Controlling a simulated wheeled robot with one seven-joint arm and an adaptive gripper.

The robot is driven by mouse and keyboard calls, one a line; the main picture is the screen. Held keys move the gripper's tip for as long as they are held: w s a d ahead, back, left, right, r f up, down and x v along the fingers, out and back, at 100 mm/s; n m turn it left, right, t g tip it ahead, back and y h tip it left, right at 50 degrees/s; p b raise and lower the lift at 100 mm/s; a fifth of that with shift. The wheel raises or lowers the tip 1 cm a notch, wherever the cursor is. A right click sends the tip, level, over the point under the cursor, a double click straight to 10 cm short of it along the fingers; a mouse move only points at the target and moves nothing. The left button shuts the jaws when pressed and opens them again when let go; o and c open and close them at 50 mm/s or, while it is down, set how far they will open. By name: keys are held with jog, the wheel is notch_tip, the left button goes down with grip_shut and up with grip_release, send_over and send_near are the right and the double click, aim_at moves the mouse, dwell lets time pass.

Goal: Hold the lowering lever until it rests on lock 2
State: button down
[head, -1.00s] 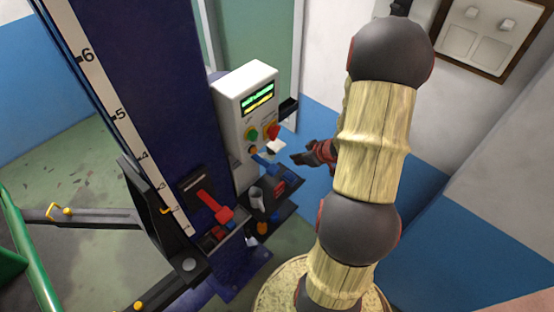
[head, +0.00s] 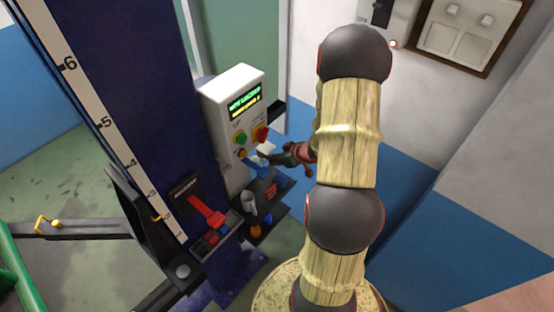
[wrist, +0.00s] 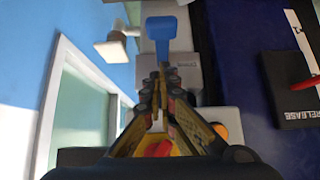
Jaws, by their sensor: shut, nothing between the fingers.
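The blue lowering lever (head: 258,169) sticks out of the control box (head: 226,105), below its green and red buttons. In the wrist view the blue lever (wrist: 160,30) shows its wide end just beyond my fingertips, beside a grey plate marked DOWN (wrist: 183,68). My gripper (head: 264,156) is shut and empty close to the lever; I cannot tell whether it touches. In the wrist view the fingers (wrist: 158,75) converge. The lift carriage (head: 150,225) sits by the low numbers of the column scale (head: 103,122). The lock itself is not visible.
A red release lever (head: 207,212) sits on the dark blue column (head: 133,75). Small trays (head: 270,205) with a cup and parts hang below the box. A black lift arm (head: 85,229) extends left. Switch panels (head: 472,27) are on the wall right.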

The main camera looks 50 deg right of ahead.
aim_at(267, 172)
jog(key=x, duration=0.5)
jog(key=shift+w+a+f, duration=0.1)
jog(key=shift+f, duration=0.05)
notch_tip(267, 172, down, 2)
jog(key=shift+f, duration=0.85)
jog(key=shift+s, duration=0.2)
